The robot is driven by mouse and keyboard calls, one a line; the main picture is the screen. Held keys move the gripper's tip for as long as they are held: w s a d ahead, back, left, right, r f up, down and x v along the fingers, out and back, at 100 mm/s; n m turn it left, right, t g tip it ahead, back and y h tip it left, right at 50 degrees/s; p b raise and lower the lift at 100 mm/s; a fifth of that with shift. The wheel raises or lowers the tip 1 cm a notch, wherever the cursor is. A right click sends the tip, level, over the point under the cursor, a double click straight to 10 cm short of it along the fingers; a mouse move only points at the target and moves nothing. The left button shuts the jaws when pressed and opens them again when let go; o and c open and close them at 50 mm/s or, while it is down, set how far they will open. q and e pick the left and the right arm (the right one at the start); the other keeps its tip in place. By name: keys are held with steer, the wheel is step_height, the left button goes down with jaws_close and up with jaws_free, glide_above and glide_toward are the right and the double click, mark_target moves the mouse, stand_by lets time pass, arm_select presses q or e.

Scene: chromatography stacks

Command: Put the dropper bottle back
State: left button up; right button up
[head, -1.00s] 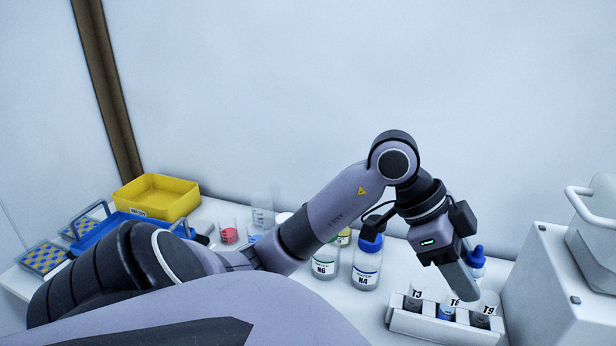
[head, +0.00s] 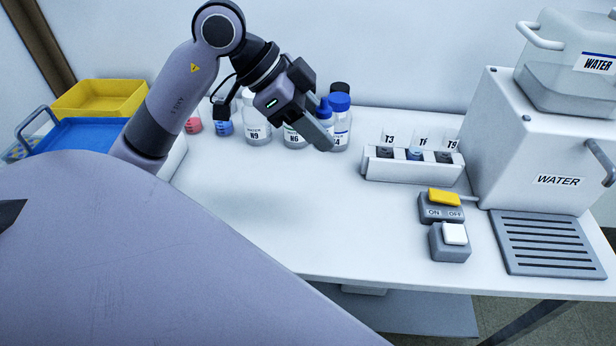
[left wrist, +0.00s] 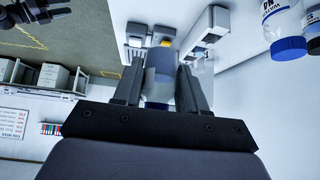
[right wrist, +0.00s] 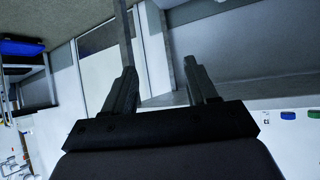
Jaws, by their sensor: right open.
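The dropper bottle is between my left gripper's fingers. In the left wrist view its greyish clear body (left wrist: 160,65) and a blue part show between them. Whether the bottle touches anything below cannot be told. My right gripper (right wrist: 165,85) is open and empty in its wrist view, and is not seen in the head view.
Bottle N9 (head: 256,125) stands left of N6. A white rack (head: 412,172) holds tubes T3, T9 and one between. A WATER dispenser (head: 530,140), drip grille (head: 548,245) and switch boxes (head: 441,210) stand right. Blue and yellow trays (head: 100,97) stand left. The table's middle is clear.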

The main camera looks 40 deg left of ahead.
arm_select(q)
step_height(320, 180, down, 14)
steer(key=shift+f+b, duration=0.1)
steer(key=shift+b, duration=1.15)
steer(key=shift+f, duration=0.4)
step_height(320, 180, down, 4)
steer(key=shift+f+b, duration=0.1)
steer(key=shift+b, duration=0.4)
steer(key=o, duration=0.6)
